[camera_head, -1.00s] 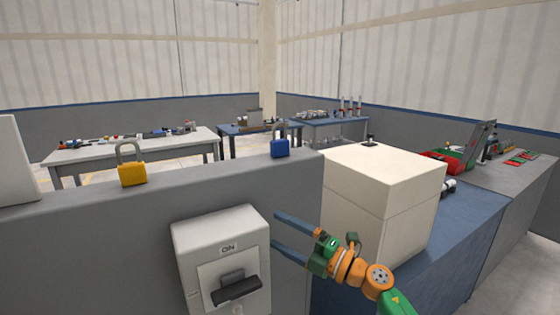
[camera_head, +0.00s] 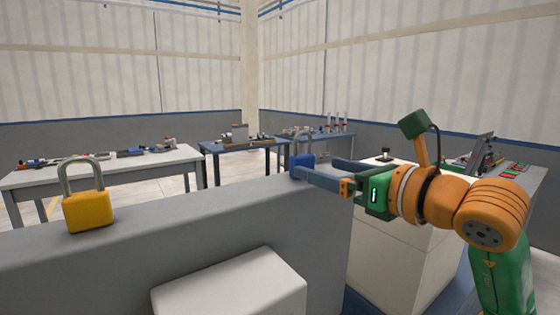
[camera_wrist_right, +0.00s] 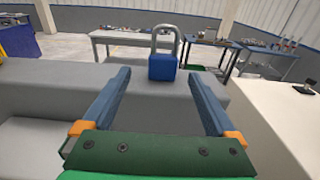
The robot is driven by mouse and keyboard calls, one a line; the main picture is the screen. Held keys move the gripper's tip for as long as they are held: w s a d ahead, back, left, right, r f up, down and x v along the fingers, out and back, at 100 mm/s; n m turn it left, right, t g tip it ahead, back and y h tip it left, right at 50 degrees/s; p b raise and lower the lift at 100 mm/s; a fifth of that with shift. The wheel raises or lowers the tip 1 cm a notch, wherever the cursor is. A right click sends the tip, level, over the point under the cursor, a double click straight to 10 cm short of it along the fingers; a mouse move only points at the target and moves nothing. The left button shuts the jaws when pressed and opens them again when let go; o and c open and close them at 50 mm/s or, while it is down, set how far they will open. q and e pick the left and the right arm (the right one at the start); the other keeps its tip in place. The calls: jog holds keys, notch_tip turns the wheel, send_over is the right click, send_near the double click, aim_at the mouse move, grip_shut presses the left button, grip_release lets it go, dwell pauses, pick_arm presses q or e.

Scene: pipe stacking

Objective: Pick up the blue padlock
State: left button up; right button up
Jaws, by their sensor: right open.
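The blue padlock (camera_head: 301,160) stands upright with its grey shackle up on the ledge of the grey wall (camera_head: 190,218), near its right end. My right gripper (camera_head: 315,172) is open beside it; in the head view one blue finger partly covers the padlock's lower part. In the right wrist view the blue padlock (camera_wrist_right: 163,66) stands ahead, centred between and just beyond the two open fingers (camera_wrist_right: 157,80). I cannot tell whether a finger touches it. Nothing is held. My left gripper is not in view.
A yellow padlock (camera_head: 88,208) stands on the same ledge at the left. A white switch box (camera_head: 230,290) juts from the wall's front. A cream box (camera_head: 400,245) stands right, below my right arm. Tables with parts (camera_head: 105,165) stand behind.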

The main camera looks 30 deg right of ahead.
aim_at(307, 160)
jog(key=w+p, duration=0.1)
jog(key=w+r+p, duration=0.1)
jog(key=shift+w+d+p, duration=0.1)
jog(key=shift+w+p, duration=0.05)
jog(key=shift+p, duration=0.25)
jog(key=w, duration=0.1)
jog(key=w+p, duration=0.1)
jog(key=w, duration=0.1)
jog(key=shift+w+f, duration=0.15)
jog(key=shift+f, duration=0.2)
jog(key=shift+w+f, duration=0.15)
jog(key=shift+s, duration=0.25)
jog(key=c, duration=0.8)
grip_shut()
